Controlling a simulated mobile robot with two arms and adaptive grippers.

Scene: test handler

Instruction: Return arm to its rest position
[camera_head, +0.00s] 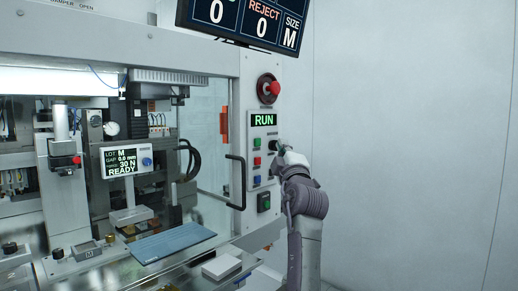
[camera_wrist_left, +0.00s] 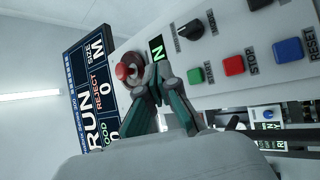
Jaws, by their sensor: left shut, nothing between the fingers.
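My left gripper (camera_head: 281,148) is shut and empty, in front of the control panel at the right side of the machine. My arm rises to it from the bottom of the head view. In the left wrist view the dark green-grey fingers (camera_wrist_left: 154,78) come up toward the panel, with nothing between them. They overlap the red emergency stop's lower edge in the picture; I cannot tell the gap to the panel. My right gripper is not in view.
The control panel (camera_head: 257,185) carries a RUN display (camera_head: 264,120), a red emergency stop (camera_head: 268,88), coloured buttons and a black selector knob (camera_wrist_left: 191,29). A door handle (camera_head: 242,182) sticks out left of the panel. A blue tray (camera_head: 173,243) lies lower left. Right of my arm is open room before a plain wall.

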